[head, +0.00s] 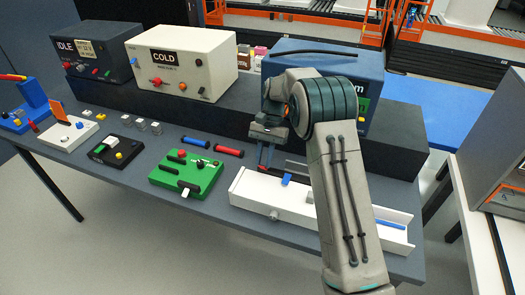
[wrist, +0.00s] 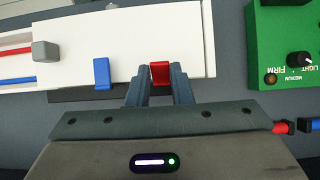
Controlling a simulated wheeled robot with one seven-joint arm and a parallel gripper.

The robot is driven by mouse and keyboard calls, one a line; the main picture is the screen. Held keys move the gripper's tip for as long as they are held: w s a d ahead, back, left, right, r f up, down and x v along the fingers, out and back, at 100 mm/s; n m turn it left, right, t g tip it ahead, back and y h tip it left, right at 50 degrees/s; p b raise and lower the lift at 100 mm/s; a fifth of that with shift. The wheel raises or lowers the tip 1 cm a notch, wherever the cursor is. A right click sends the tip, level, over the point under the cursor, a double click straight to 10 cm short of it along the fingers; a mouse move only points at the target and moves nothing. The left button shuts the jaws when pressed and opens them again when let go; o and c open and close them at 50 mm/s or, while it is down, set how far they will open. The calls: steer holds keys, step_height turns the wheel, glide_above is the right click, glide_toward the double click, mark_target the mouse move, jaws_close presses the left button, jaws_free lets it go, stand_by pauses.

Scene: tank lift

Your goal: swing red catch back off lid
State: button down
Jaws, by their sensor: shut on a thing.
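The tank is a long white box (head: 244,190) at the front right of the bench in the head view; its pale lid (wrist: 140,40) fills the upper middle of the wrist view. The small red catch (wrist: 160,72) is at the lid's near edge. My gripper (wrist: 160,80) is shut on it, one grey finger on each side. A blue catch (wrist: 101,73) stands on the same edge to the left, apart from my fingers; it also shows in the head view (head: 286,180). In the head view my gripper (head: 264,168) is over the tank's left part, and my arm hides part of the tank.
A green panel (head: 180,172) with knobs is left of the tank, with a blue and a red cylinder (head: 229,151) behind it. A grey knob (wrist: 45,51) sits on the tank. Raised boxes, including a white COLD box (head: 180,58), stand behind.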

steer(key=shift+w+r+g+p, duration=0.1)
steer(key=shift+w+g+p, duration=0.2)
steer(key=shift+g+p, duration=0.15)
steer(key=c, duration=1.3)
jaws_free()
steer(key=shift+r, duration=0.25)
steer(key=s+d+r+b, duration=0.1)
steer(key=d+r, duration=0.2)
steer(key=s+d+r+b, duration=0.1)
steer(key=d+r+b, duration=0.1)
steer(key=d+r, duration=0.2)
steer(key=s+d+r+b, duration=0.1)
steer(key=d+r, duration=0.2)
steer(key=d, duration=0.1)
steer(key=shift+s+d+r+b, duration=0.15)
steer(key=shift+s+r+b, duration=0.05)
steer(key=shift+b, duration=0.2)
